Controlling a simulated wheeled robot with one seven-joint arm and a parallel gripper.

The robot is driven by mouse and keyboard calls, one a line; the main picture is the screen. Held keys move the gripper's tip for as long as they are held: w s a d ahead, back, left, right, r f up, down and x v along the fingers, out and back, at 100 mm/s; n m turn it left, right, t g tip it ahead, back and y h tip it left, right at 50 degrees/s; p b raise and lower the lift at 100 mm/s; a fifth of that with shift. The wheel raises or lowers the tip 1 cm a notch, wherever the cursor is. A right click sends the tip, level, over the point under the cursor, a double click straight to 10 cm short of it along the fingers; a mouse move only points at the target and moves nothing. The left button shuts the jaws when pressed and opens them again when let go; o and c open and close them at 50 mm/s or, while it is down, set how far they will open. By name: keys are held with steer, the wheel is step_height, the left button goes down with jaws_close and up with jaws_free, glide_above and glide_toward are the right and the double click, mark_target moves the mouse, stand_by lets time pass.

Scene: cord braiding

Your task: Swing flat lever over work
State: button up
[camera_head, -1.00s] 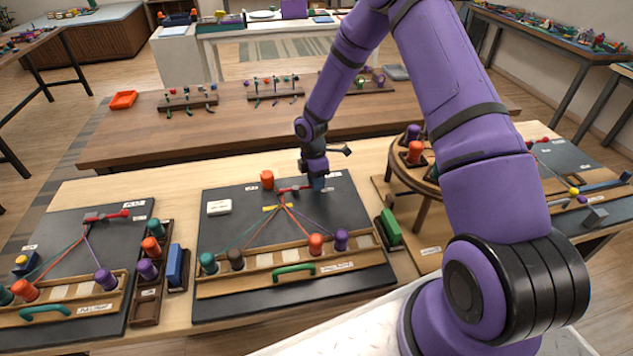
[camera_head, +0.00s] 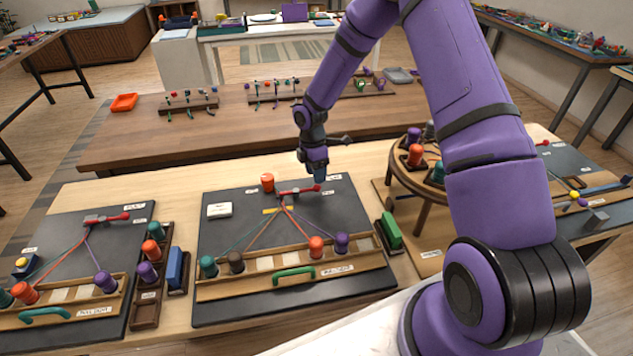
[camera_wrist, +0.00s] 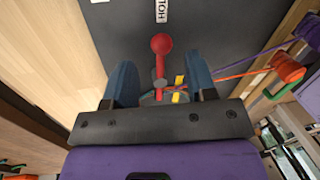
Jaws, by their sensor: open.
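The red lever (camera_head: 301,190) lies across the top of the middle dark board (camera_head: 345,210), with its ball end to the right. The cords gather beneath its left part. In the wrist view the lever's red ball (camera_wrist: 161,44) shows just beyond and between my fingertips. My gripper (camera_head: 318,174) is open and empty, just above and behind the ball end in the head view. In the wrist view its two blue fingers (camera_wrist: 161,75) stand apart on either side of the lever, and I see no contact. A yellow mark (camera_head: 270,211) lies beside the cords.
An orange peg (camera_head: 267,182) stands behind the lever's left end. A wooden rack (camera_head: 230,287) with several colored bobbins and a green handle (camera_head: 293,276) runs along the board's front. A round stand (camera_head: 428,185) is close on the right. Another lever board (camera_head: 60,250) lies left.

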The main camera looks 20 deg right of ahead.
step_height(320, 180, up, 6)
steer(key=w, duration=0.1)
steer(key=shift+r, duration=0.2)
steer(key=shift+w, duration=0.1)
stand_by(0.3)
steer(key=s+r+m+t+h, duration=0.1)
steer(key=s+r+m, duration=0.25)
steer(key=r, duration=0.55)
steer(key=s+d+r+m+t, duration=0.1)
steer(key=s+r+m, duration=0.1)
steer(key=s+r, duration=0.45)
steer(key=s+r+m+t+h, duration=0.1)
steer(key=s+r+m, duration=0.2)
steer(key=r, duration=0.7)
steer(key=s+r+m+t+y, duration=0.1)
steer(key=s+r+m, duration=0.4)
steer(key=s, duration=0.6)
steer(key=s+r+m+t+y, duration=0.1)
steer(key=s+r+m+t, duration=0.2)
steer(key=s, duration=0.9)
steer(key=shift+r+m, duration=0.85)
steer(key=shift+r, duration=0.05)
